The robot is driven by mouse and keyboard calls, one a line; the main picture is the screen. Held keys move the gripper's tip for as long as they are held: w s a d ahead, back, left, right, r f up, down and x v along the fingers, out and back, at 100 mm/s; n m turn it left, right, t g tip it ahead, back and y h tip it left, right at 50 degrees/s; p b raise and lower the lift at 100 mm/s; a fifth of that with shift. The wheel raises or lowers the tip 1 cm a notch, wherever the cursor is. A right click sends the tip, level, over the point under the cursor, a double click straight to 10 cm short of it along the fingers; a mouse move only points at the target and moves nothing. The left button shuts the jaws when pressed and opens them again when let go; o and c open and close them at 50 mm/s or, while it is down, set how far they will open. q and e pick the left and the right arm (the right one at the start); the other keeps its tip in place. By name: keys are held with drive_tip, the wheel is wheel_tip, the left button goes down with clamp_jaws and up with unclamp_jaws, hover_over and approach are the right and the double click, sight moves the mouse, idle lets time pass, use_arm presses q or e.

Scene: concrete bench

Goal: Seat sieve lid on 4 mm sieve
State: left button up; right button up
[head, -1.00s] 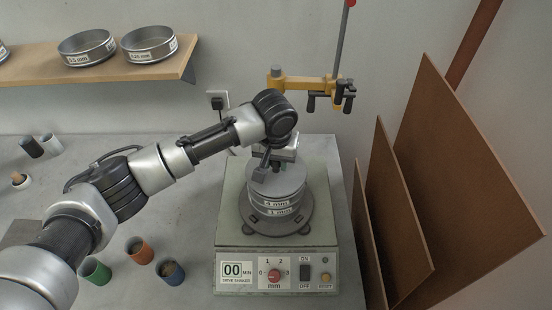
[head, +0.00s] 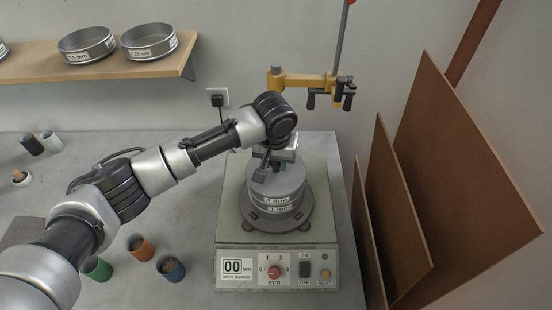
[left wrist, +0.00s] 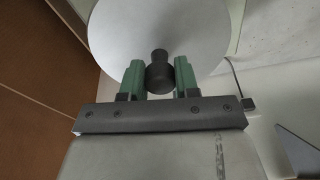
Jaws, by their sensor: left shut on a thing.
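The grey sieve lid (head: 285,181) is on top of the sieve stack, over the 4 mm sieve (head: 277,200). It also shows as a pale disc in the left wrist view (left wrist: 205,30). The 1 mm sieve (head: 276,210) is below the 4 mm sieve, on the shaker (head: 232,225). My left gripper (head: 277,168) comes down from above. Its green fingers (left wrist: 159,76) are shut on the lid's dark knob (left wrist: 159,72). The lid looks level, but I cannot tell whether a thin gap remains at its rim. My right gripper is not in view.
A yellow clamp arm (head: 305,82) on a rod stands behind the shaker. Brown boards (head: 455,170) lean at the right. A wall shelf (head: 110,68) holds more sieves.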

sight(275, 163)
use_arm(q)
drive_tip(key=o, duration=1.1)
drive_tip(key=r+b, duration=0.1)
drive_tip(key=r, duration=0.2)
drive_tip(key=r+b, duration=0.1)
drive_tip(key=r, duration=0.2)
drive_tip(key=s+r+b, duration=0.1)
drive_tip(key=r, duration=0.2)
drive_tip(key=shift+a+r, duration=0.1)
drive_tip(key=shift+r, duration=0.05)
drive_tip(key=shift+s+r, duration=0.15)
drive_tip(key=shift+r, duration=0.6)
drive_tip(key=shift+f, duration=0.1)
